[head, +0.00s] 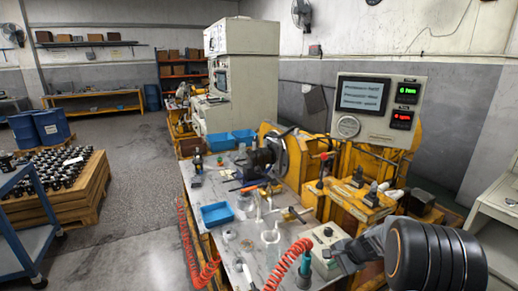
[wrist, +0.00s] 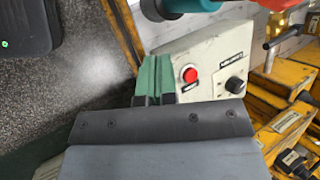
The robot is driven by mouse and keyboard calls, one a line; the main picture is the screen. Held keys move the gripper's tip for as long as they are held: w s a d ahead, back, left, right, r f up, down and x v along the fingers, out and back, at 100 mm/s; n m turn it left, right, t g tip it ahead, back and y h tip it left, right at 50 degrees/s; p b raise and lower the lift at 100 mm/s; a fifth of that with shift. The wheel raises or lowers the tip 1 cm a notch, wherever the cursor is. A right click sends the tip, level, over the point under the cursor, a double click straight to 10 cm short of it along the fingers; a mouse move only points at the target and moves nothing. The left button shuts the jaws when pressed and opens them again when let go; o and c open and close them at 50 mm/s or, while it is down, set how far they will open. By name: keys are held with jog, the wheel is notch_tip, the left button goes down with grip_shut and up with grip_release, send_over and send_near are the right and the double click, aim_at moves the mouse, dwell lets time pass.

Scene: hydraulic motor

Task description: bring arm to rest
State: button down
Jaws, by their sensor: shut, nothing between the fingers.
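My gripper (wrist: 155,76) shows in the wrist view with its green fingers shut together and nothing between them. It is close to a beige control box (wrist: 220,62) with a red button (wrist: 190,75) and a black knob (wrist: 236,84). I cannot tell whether the fingers touch the box. In the head view my arm is at the lower right, its dark wrist beside the control box (head: 327,238) at the bench's front end. The fingertips are hard to make out there.
The workbench (head: 205,240) carries blue trays (head: 216,214), a motor (head: 258,158) and small tools. A red coiled hose (head: 290,262) rises beside the control box. Yellow fixtures (head: 350,205) and a gauge panel (head: 378,108) stand behind. Open floor (head: 140,180) lies left of the bench.

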jog(key=s+a+r+n+h+p, duration=0.1)
jog(key=s+a+r+n+h, duration=0.1)
jog(key=s+a+r+n, duration=0.2)
jog(key=s+a+r+n+h+p, duration=0.2)
jog(key=s+a+r+n, duration=0.3)
jog(key=s, duration=1.2)
notch_tip(320, 180, up, 8)
jog(key=n+h, duration=0.1)
jog(key=n, duration=0.3)
jog(key=shift+a+n, duration=0.2)
jog(key=shift+n, duration=0.2)
jog(key=shift+f, duration=0.1)
